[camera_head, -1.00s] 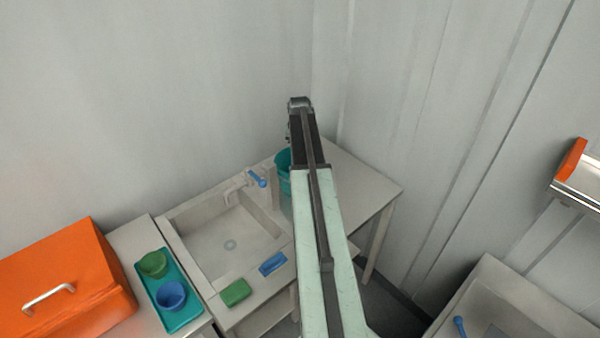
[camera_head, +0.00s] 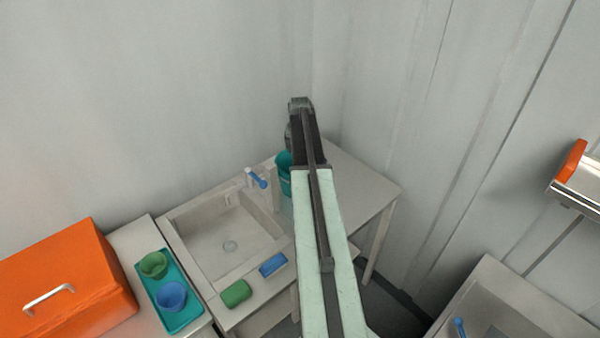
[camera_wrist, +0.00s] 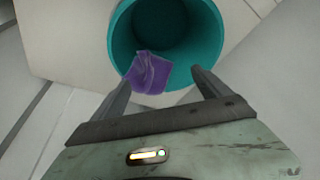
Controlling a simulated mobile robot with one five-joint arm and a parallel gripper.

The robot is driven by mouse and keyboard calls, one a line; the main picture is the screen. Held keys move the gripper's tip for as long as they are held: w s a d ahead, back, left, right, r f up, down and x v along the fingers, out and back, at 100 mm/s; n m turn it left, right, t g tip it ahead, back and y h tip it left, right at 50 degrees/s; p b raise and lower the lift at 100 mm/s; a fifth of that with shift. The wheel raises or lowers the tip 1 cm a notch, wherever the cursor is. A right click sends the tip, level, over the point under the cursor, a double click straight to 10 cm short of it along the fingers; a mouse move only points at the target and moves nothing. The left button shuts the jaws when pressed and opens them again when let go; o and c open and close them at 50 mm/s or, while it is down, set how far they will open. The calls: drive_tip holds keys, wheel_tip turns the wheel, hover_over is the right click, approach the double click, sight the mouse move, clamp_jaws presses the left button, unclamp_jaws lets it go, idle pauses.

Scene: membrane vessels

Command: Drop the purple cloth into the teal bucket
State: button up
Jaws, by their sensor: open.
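The teal bucket (camera_wrist: 196,38) is below my gripper in the wrist view, its mouth facing the camera. In the head view the bucket (camera_head: 284,178) stands on the counter right of the sink, mostly hidden behind my arm. The purple cloth (camera_wrist: 147,72) is crumpled and overlaps the near side of the bucket's mouth in the wrist view. My gripper (camera_wrist: 161,78) is open, with the cloth showing between its fingers, nearer the left one. I cannot tell whether the cloth is still falling or rests against the bucket's inner wall. The cloth is hidden in the head view.
A sink (camera_head: 228,245) with a blue-handled tap (camera_head: 258,181) is left of the bucket. A teal tray (camera_head: 182,321) with two cups and an orange box (camera_head: 70,275) are farther left. Walls stand close behind.

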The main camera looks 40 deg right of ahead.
drive_tip(key=r+p, duration=0.2)
drive_tip(key=r+g+y+p, duration=0.1)
drive_tip(key=r+p, duration=0.1)
drive_tip(key=a+r+y+p, duration=0.1)
drive_tip(key=p, duration=0.1)
drive_tip(key=shift+s+r, duration=0.4)
wheel_tip(320, 180, up, 8)
drive_tip(key=p, duration=0.8)
drive_tip(key=shift+s+a, duration=0.3)
drive_tip(key=shift+a, duration=0.15)
drive_tip(key=shift+f, duration=0.2)
